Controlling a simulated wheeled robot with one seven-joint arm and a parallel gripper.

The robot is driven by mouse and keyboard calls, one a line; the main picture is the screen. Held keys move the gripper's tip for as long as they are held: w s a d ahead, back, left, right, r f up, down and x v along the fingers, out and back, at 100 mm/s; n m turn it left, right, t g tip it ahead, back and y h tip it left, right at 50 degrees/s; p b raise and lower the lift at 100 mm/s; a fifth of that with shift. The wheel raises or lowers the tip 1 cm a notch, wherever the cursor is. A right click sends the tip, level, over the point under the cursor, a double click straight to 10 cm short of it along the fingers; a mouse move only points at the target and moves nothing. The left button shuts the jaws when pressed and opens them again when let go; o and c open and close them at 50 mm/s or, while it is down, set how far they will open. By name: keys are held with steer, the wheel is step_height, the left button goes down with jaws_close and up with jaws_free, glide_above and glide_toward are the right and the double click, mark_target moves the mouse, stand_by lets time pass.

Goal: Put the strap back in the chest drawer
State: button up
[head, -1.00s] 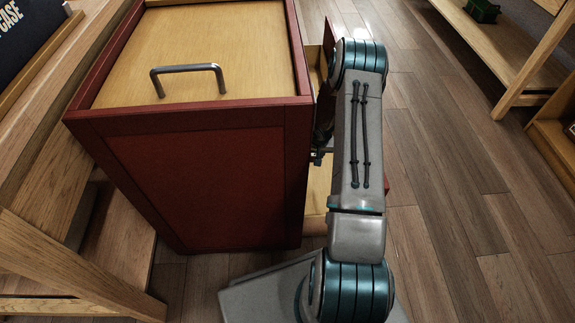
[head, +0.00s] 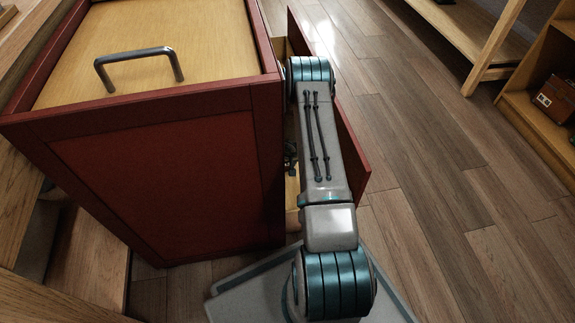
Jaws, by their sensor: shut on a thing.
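The red chest (head: 160,180) with a pale wooden top stands at the left. A drawer is pulled out from its right side. The red drawer front (head: 352,150) shows to the right of my arm, and a strip of pale drawer interior (head: 292,195) shows to its left. My gripper (head: 290,158) shows only as a small dark part between my arm and the chest, over the open drawer. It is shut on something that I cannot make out. Its fingertips are hidden. I cannot see the strap.
A grey metal handle (head: 138,66) stands up on the chest top. Wooden benchwork lies close along the left. Wooden shelving (head: 545,125) with a reddish-brown box (head: 556,99) stands at the right. The plank floor (head: 440,190) between the drawer and shelving is clear.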

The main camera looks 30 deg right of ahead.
steer(key=o, duration=1.1)
steer(key=p+v, duration=0.7)
steer(key=v, duration=0.5)
steer(key=shift+r, duration=0.1)
